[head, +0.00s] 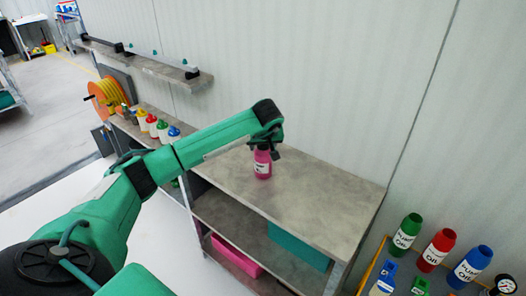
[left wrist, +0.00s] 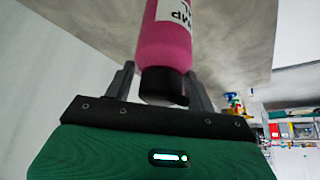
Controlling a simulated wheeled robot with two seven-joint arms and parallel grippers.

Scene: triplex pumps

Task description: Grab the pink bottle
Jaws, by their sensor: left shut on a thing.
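The pink bottle (head: 262,165) stands upright on the grey top of the shelf unit (head: 310,196) in the head view. It has a white label and a dark cap. My left gripper (head: 264,148) is over its upper part, and my wrist hides the cap there. In the left wrist view, the pink bottle (left wrist: 165,42) lies between the two fingers of my left gripper (left wrist: 160,88), with its black cap toward the palm. The fingers are shut on it near the cap. My right gripper is not in view.
Several bottles with coloured caps (head: 158,127) stand by an orange reel (head: 105,97) at the left. Green, red and blue oil bottles (head: 437,249) stand at the lower right. A pink bin (head: 237,257) and a teal bin (head: 298,246) sit on lower shelves. The top around the bottle is clear.

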